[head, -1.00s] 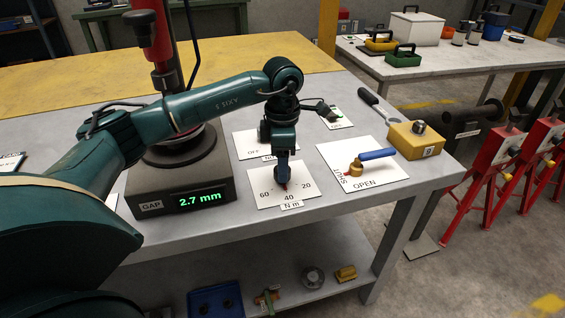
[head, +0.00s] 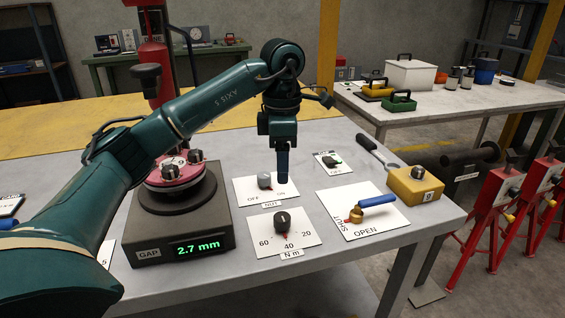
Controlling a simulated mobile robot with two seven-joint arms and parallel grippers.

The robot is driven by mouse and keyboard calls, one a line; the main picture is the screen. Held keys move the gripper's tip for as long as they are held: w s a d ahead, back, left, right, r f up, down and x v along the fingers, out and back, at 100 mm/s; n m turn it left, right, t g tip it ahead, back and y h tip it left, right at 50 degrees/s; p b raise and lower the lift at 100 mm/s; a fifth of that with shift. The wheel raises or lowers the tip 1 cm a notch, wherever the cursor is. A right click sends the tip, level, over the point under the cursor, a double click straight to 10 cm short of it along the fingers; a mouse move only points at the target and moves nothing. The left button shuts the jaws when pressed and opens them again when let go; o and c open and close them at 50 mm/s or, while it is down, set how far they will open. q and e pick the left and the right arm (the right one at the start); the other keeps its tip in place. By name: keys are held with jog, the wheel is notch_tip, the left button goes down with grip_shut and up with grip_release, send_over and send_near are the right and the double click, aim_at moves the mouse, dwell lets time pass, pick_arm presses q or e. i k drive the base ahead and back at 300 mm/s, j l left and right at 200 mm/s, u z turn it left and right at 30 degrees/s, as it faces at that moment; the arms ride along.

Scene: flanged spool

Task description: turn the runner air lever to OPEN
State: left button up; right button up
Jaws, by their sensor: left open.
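The runner air lever (head: 376,202) has a blue handle on a brass valve body (head: 355,214). It sits on a white plate (head: 388,221) marked SHUT at its left edge and OPEN at its front edge. The handle points right and slightly back, and a small red mark shows by the valve body. My left gripper (head: 282,180) points down above the bench, left of the lever and apart from it. It is open and appears empty; its fingers overlap in this view. My right gripper is not in view.
A torque dial (head: 282,223) and an OFF/ON switch (head: 264,181) lie near my left gripper. A gauge box (head: 178,240) reads 2.7 mm. A yellow box (head: 414,186) and a wrench (head: 377,152) lie behind and right of the lever. Bare bench surrounds the plates.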

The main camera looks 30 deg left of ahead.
aim_at(355, 215)
jog(key=k, duration=1)
